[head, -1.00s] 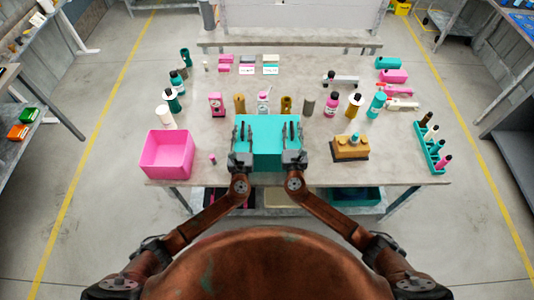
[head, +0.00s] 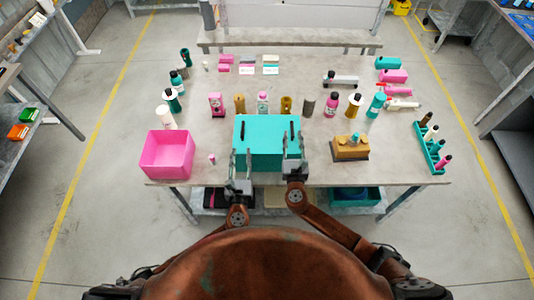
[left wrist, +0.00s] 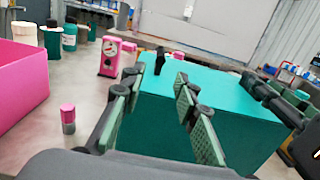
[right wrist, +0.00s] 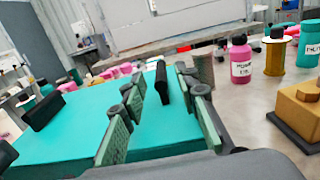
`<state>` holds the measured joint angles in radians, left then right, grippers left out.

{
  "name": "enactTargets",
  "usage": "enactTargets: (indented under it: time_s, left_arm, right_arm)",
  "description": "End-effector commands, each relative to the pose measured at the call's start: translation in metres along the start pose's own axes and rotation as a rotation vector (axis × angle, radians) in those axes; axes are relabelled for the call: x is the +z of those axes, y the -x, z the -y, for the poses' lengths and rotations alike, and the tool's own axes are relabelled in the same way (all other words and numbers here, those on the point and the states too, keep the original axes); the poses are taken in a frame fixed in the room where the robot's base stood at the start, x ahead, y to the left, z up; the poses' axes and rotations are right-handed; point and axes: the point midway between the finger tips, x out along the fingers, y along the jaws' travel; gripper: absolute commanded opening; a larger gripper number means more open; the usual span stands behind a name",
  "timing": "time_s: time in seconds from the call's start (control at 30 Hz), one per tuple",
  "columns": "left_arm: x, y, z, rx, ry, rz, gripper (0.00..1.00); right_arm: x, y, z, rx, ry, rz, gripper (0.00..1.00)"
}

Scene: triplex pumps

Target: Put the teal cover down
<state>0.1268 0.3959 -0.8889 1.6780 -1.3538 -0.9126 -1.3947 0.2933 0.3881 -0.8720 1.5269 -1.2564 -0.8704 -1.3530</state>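The teal cover (head: 267,135) is a box-like piece with two dark handles on top. It sits at the front middle of the table (head: 395,150). Its left handle (right wrist: 42,111) and right handle (right wrist: 162,82) show in the right wrist view. My left gripper (head: 241,160) is open and empty at the cover's front left; the cover also shows behind its fingers in the left wrist view (left wrist: 235,115). My right gripper (head: 293,148) is open and empty near the cover's front right, its fingers clear of the right handle. What lies under the cover is hidden.
A pink bin (head: 167,155) stands left of the cover, with a small pink-capped item (head: 212,159) between them. A yellow block on a dark base (head: 350,148) stands to the right. A row of bottles and small pumps lines the area behind. A teal rack (head: 432,148) holds bottles far right.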

Motion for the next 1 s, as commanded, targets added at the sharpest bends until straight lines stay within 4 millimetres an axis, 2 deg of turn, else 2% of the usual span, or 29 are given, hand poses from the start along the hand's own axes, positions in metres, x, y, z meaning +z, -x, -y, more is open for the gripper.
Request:
enactTargets:
  time_s: [0.03, 0.2, 0.4, 0.57, 1.0]
  left_arm:
    - [0.0, 0.0, 0.0, 0.0, 0.0, 0.0, 0.29]
    - [0.0, 0.0, 0.0, 0.0, 0.0, 0.0, 0.29]
    - [0.0, 0.0, 0.0, 0.0, 0.0, 0.0, 0.29]
    - [0.0, 0.0, 0.0, 0.0, 0.0, 0.0, 0.29]
    - [0.0, 0.0, 0.0, 0.0, 0.0, 0.0, 0.29]
  right_arm:
    - [-0.002, 0.013, 0.001, 0.0, -0.001, -0.003, 0.29]
    - [-0.001, 0.046, 0.001, -0.001, -0.001, -0.002, 0.29]
    - [0.0, 0.071, 0.001, -0.001, 0.0, -0.001, 0.29]
    - [0.0, 0.077, 0.001, -0.001, 0.0, 0.0, 0.29]
    - [0.0, 0.077, 0.001, -0.001, 0.001, 0.0, 0.29]
